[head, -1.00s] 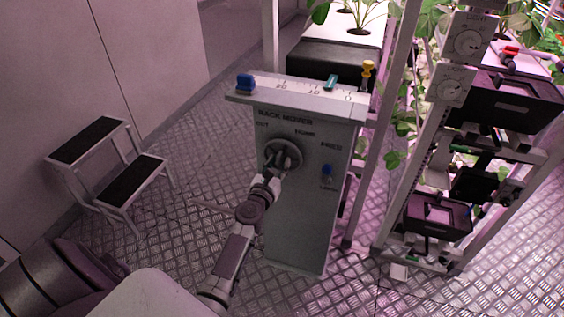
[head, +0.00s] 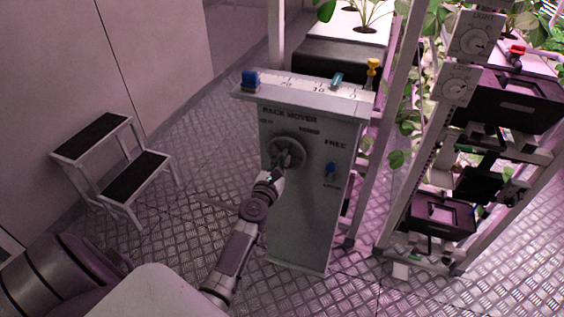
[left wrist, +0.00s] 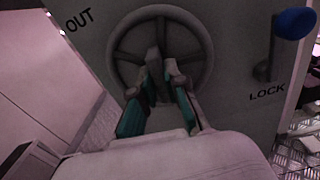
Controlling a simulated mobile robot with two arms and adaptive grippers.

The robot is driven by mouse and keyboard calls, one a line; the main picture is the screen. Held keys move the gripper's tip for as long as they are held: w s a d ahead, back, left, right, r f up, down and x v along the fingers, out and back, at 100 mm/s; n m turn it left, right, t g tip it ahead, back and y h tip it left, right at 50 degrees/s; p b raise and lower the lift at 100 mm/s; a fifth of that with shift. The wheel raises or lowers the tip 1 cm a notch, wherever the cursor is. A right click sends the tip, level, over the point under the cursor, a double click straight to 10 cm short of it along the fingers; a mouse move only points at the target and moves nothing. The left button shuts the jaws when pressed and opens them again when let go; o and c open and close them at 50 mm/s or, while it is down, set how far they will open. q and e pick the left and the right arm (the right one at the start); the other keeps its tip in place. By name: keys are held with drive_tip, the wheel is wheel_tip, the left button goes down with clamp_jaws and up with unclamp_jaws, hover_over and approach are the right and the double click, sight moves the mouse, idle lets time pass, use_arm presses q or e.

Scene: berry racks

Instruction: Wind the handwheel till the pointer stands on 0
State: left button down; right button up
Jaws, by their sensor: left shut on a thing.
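The grey handwheel (head: 301,145) is on the front of the rack mover cabinet (head: 297,215). My left gripper (head: 284,162) reaches it from below and is shut on a grey part near its middle. In the left wrist view the teal-padded fingers (left wrist: 160,68) close there, in front of the spoked wheel (left wrist: 203,42); whether they hold a spoke or a grip I cannot tell. The teal pointer (head: 337,80) stands on the white scale (head: 302,85) between 10 and 0. My right gripper is not in view.
A blue-knobbed lever (head: 331,168) sits right of the wheel between FREE and LOCK, its knob up, away from LOCK. It also shows in the left wrist view (left wrist: 294,22). A step stool (head: 120,165) stands left; plant racks (head: 385,150) stand right.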

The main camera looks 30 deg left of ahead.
use_arm(q)
drive_tip(key=m, duration=0.8)
drive_tip(key=m+p, duration=0.1)
drive_tip(key=m, duration=0.2)
drive_tip(key=shift+r+m, duration=0.1)
drive_tip(key=shift+m, duration=0.3)
drive_tip(key=m+p, duration=0.1)
drive_tip(key=m, duration=0.2)
drive_tip(key=shift+m, duration=0.3)
drive_tip(key=m+p, duration=0.1)
drive_tip(key=m, duration=0.3)
drive_tip(key=m+p, duration=0.2)
drive_tip(key=m, duration=0.3)
drive_tip(key=m+p, duration=0.1)
drive_tip(key=m, duration=0.2)
drive_tip(key=shift+m, duration=0.3)
drive_tip(key=shift+m+p, duration=0.6)
drive_tip(key=shift+m, duration=1.3)
